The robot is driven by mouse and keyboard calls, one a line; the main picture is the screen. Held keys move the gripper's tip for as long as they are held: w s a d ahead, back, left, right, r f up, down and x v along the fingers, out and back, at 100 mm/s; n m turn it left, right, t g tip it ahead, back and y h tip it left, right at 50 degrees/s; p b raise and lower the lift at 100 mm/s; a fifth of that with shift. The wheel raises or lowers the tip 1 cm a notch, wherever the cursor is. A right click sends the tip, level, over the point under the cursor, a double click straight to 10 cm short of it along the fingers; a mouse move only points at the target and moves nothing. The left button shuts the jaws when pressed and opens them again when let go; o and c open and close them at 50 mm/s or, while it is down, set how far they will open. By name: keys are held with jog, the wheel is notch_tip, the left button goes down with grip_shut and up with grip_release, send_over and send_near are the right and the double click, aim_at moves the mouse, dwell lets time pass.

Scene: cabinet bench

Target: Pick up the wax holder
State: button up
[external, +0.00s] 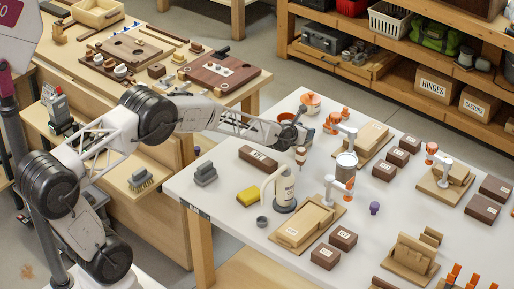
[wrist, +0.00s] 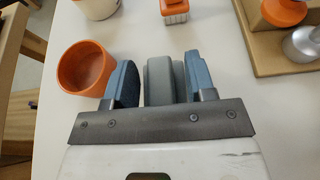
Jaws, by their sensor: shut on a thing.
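My gripper (wrist: 163,88) is shut on a grey block-like piece (wrist: 162,80), which sits between its two blue finger pads. No label shows on this piece, so I cannot tell for sure that it is the wax holder. In the external view my gripper (external: 298,132) is low over the far-left part of the white table, and the held piece is mostly hidden there. An open orange cup (wrist: 82,70) stands just left of the fingers in the wrist view. I cannot tell whether the held piece touches the table.
A pot with an orange lid (external: 310,101) stands behind my gripper. A wooden board with clamp (external: 362,143) is to the right. A white dispenser (external: 285,188), yellow sponge (external: 247,196) and dark box (external: 258,158) are nearer.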

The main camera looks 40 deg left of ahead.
jog(key=shift+r, duration=0.15)
jog(key=shift+r, duration=4.85)
jog(key=shift+a+r, duration=0.1)
jog(key=shift+r, duration=0.05)
